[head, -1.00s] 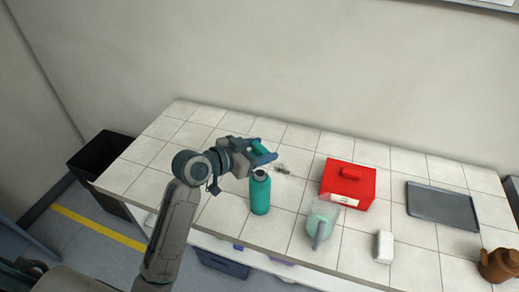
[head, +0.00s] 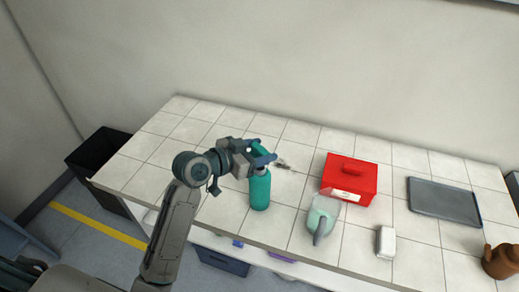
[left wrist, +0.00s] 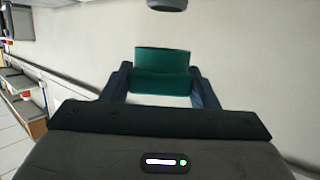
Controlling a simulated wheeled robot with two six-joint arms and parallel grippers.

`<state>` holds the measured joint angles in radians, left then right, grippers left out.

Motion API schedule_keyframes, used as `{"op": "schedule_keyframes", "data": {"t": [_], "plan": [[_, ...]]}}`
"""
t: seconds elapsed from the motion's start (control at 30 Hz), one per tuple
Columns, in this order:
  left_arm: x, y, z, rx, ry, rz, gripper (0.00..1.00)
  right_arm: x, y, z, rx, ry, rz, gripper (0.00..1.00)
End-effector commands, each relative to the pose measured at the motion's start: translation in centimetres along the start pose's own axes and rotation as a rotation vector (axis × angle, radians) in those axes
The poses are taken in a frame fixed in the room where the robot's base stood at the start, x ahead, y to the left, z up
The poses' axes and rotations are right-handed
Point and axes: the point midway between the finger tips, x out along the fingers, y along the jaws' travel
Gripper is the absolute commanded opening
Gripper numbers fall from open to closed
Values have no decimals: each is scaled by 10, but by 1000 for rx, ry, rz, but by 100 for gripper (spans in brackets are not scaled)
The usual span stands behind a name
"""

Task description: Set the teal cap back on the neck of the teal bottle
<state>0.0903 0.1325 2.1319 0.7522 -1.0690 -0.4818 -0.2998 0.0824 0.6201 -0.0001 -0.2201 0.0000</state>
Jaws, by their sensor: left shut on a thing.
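The teal bottle (head: 260,191) stands upright near the front edge of the tiled bench. My left gripper (head: 264,156) is shut on the teal cap (head: 259,147), right above the bottle's top. The gripper hides the bottle's neck, so I cannot tell whether the cap touches it. In the left wrist view the cap (left wrist: 162,72) sits level between both fingers. My right gripper is not in view.
A red box (head: 349,178), a clear jug (head: 320,222), a white block (head: 386,242), a dark tray (head: 444,201) and a brown pot (head: 502,261) stand to the right. Small grey things (head: 284,164) lie behind the gripper. A black bin (head: 92,160) is at left.

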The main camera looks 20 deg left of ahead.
Motion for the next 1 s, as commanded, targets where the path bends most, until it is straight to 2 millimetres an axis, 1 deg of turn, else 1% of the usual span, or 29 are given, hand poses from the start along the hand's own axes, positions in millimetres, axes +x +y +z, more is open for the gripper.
{"op": "schedule_keyframes", "data": {"t": [0.53, 1.0], "plan": [[5, 0, 17, -1, 1, 0, 32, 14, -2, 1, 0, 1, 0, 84], [10, 0, 30, 0, 0, 0, 32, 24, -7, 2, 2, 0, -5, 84]]}}
